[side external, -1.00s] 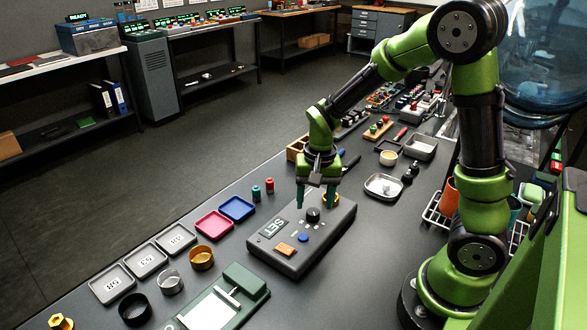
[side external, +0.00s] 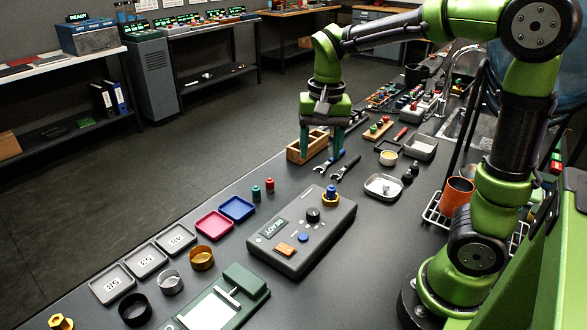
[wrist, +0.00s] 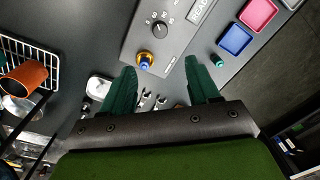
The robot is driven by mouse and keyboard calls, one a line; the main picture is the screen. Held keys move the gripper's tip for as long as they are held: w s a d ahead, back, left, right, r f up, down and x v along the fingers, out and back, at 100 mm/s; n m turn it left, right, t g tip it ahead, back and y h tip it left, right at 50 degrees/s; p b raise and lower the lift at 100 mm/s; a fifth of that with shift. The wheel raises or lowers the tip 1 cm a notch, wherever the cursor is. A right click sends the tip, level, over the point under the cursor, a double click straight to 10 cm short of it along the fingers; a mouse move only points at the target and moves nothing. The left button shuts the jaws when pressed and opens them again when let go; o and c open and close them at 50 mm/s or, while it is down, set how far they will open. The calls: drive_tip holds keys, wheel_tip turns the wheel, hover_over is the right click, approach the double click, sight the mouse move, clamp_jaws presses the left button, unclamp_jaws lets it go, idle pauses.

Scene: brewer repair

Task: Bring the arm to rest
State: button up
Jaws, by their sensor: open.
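My gripper (side external: 321,148) is open and empty, raised above the bench beyond the brewer's control box, near the wooden crate and the wrenches. Its two teal fingers point down and stand apart in the wrist view (wrist: 163,88). The grey control box (side external: 302,236) lies flat on the bench, with a black dial (side external: 313,214), a blue button (side external: 303,238), an orange switch (side external: 285,250) and a lit display (side external: 274,228) reading READY. A brass fitting with a blue top (side external: 331,194) sits at the box's far corner; it also shows in the wrist view (wrist: 145,60).
A wooden crate (side external: 296,153) and wrenches (side external: 345,167) lie close to my gripper. Pink (side external: 214,225) and blue (side external: 237,208) trays are left of the box. A metal tray (side external: 383,188) and a wire rack with an orange cup (side external: 457,195) are to the right.

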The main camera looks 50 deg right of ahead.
drive_tip(key=s+a+r+n+t+y, duration=0.1)
drive_tip(key=s+a+r+n+t, duration=0.2)
drive_tip(key=s+a+n+t, duration=0.3)
drive_tip(key=s+a, duration=0.2)
drive_tip(key=s, duration=0.1)
drive_tip(key=shift+t+y, duration=0.3)
drive_tip(key=shift+t, duration=0.1)
